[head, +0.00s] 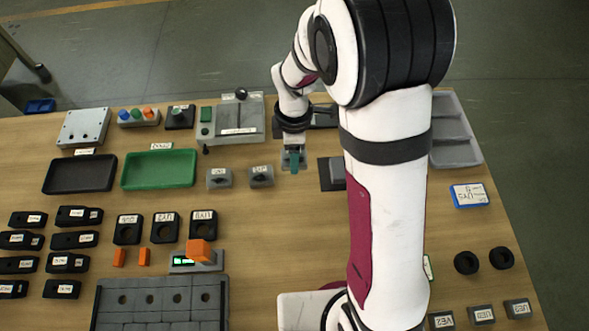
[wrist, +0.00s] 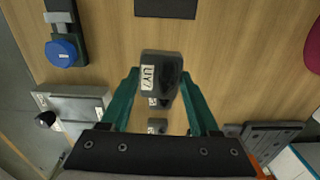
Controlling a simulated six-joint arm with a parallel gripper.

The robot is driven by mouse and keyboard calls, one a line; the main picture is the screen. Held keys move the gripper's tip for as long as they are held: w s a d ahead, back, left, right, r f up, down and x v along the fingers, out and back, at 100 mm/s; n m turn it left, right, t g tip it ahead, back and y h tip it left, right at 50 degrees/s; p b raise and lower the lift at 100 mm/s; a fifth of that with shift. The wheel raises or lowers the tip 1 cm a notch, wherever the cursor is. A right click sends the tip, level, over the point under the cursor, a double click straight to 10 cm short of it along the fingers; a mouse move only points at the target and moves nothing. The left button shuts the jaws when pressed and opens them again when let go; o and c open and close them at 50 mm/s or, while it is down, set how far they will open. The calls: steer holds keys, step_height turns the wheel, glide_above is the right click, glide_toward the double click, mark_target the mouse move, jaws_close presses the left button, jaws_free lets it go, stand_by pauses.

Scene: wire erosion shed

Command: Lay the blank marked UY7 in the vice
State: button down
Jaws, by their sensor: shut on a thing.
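The blank marked UY7 (wrist: 161,77) is a dark grey block with a white label, held between the teal fingers of my gripper (wrist: 160,95) in the wrist view. In the head view my gripper (head: 292,160) hangs over the table, right of two small grey labelled blocks (head: 219,179) (head: 262,177). A dark plate with a grey block on it (head: 329,174) lies just right of my gripper, partly hidden by my arm. A dark fixture with a blue round knob (wrist: 62,50) shows at upper left in the wrist view. I cannot tell for certain which of these two is the vice.
A grey device with a black ball lever (head: 238,122) stands behind and left of my gripper. A green tray (head: 158,169) and black tray (head: 80,174) lie farther left. A grey compartment tray (head: 455,130) stands at right. Bare wood lies in front of my gripper.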

steer(key=w+d, duration=0.5)
steer(key=w, duration=0.4)
glide_above(328, 120)
steer(key=shift+f, duration=2.1)
steer(key=shift+w+f, duration=0.1)
steer(key=shift+f, duration=0.65)
steer(key=shift+c, duration=0.2)
jaws_free()
steer(key=shift+o, duration=0.2)
step_height(328, 120, up, 7)
